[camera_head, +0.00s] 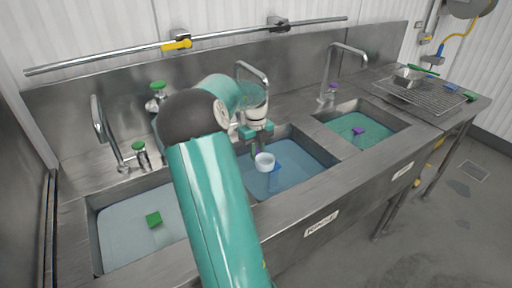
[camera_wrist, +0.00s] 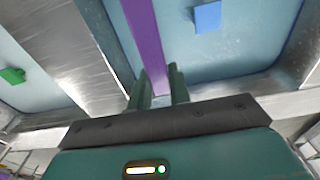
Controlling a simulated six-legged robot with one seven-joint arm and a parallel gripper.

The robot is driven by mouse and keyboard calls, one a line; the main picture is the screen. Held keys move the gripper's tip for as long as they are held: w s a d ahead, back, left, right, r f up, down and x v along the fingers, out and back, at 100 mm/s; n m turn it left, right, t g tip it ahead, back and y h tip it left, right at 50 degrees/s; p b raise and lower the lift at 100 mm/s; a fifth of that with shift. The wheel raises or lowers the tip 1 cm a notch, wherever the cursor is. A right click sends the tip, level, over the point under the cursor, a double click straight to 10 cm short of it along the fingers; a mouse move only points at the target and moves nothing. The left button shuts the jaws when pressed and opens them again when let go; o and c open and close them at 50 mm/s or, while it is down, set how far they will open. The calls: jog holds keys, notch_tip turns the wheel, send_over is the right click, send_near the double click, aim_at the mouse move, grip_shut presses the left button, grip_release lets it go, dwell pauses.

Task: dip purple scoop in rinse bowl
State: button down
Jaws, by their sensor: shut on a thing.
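My gripper (camera_head: 256,146) is over the middle sink and shut on the purple handle of the scoop. In the wrist view the purple scoop (camera_wrist: 146,45) runs up from between my fingertips (camera_wrist: 158,90) and out of the frame. A pale round cup (camera_head: 264,162), seemingly the scoop's head, shows just below my gripper in the head view. The rinse bowl is the middle sink (camera_head: 318,176) with blue-tinted water, above a front label that seems to read RINSE. I cannot tell whether the cup touches the water.
A blue block (camera_wrist: 207,17) lies in the middle sink. The left sink (camera_head: 110,235) holds a green block (camera_head: 153,219); the right sink holds a purple block (camera_head: 358,131). Taps stand behind the sinks. A wire rack (camera_head: 425,95) with a metal pan is at the right.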

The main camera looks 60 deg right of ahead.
notch_tip(320, 180, down, 21)
jog(key=shift+s+f, duration=0.1)
jog(key=shift+f, duration=0.05)
dwell(1.1)
jog(key=shift+a, duration=0.1)
dwell(0.4)
